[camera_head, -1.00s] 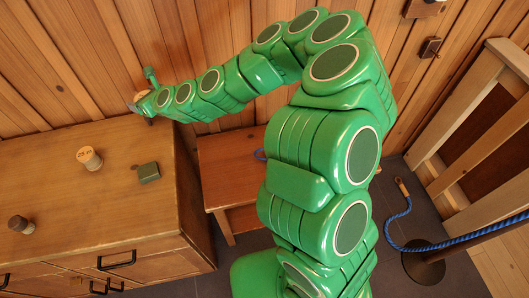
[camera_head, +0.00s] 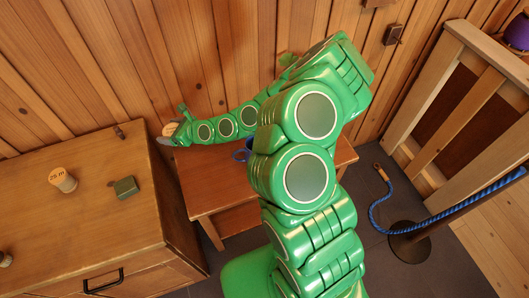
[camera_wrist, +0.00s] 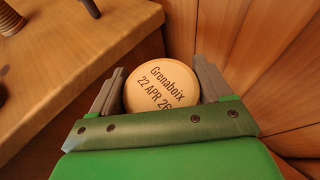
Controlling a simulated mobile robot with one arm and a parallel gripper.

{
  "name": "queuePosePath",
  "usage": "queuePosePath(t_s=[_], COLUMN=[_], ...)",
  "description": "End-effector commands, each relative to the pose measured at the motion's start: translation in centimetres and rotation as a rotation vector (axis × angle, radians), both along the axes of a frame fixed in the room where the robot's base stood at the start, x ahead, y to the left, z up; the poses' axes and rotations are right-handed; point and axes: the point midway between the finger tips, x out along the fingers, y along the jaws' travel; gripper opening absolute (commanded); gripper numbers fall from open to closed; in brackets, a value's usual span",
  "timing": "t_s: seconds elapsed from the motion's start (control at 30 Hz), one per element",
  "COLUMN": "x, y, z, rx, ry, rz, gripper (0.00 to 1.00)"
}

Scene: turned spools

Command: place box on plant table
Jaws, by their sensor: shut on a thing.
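My gripper (camera_wrist: 159,68) is shut on a round, pale box (camera_wrist: 160,84) printed "Grenaboix 22 APR 26" on its flat top. A grey finger lies on each side of it. In the head view, my gripper (camera_head: 168,137) is at the far end of my green arm, beside the cabinet's back right corner, and the box (camera_head: 171,128) shows only as a small tan patch. A low reddish-brown table (camera_head: 203,184) stands right of the cabinet, partly hidden by my arm. A blue thing (camera_head: 240,155) on it is mostly covered.
A wooden cabinet (camera_head: 75,225) at left carries a tan spool (camera_head: 62,180), a green block (camera_head: 125,187) and a dark peg (camera_head: 118,131). Plank walls stand close behind. At right are a blue rope (camera_head: 440,222) on a dark post base (camera_head: 412,243) and a wooden frame (camera_head: 437,88).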

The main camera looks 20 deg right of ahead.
Motion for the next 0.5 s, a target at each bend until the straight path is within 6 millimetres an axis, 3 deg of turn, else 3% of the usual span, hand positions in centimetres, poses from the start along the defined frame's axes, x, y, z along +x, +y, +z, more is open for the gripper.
queuePosePath(t_s=[0.5], x=[-3.5], y=[-2.9], z=[-4.5], rx=[-0.002], ry=[0.001], rz=[0.052], gripper=[0.49])
